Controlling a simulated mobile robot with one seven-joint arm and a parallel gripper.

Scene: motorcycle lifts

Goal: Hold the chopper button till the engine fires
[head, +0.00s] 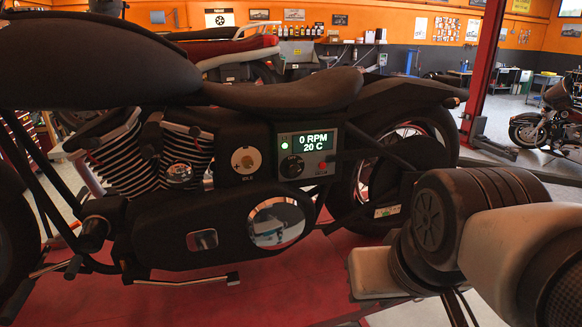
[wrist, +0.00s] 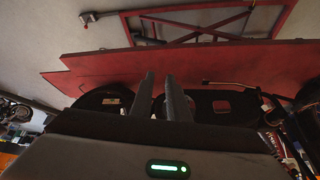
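The black chopper (head: 85,65) stands upright on a red lift in the head view. A control panel (head: 307,152) below its seat shows "0 RPM" and "20 C". The panel carries a green light (head: 284,146), a round black knob or button (head: 292,166) and a small red part (head: 322,167). A pale round dial (head: 244,160) with a gold centre sits left of it. My arm comes in at the lower right of the head view, apart from the panel. In the wrist view, my gripper (wrist: 159,76) has its two fingers apart with nothing between them. The panel cannot be made out there.
The red lift platform (head: 180,290) lies under the chopper; it also crosses the wrist view (wrist: 200,62), which looks upside down. A red post (head: 485,70) stands at the right. Another motorcycle (head: 549,122) is behind it. The seat (head: 290,92) overhangs the panel.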

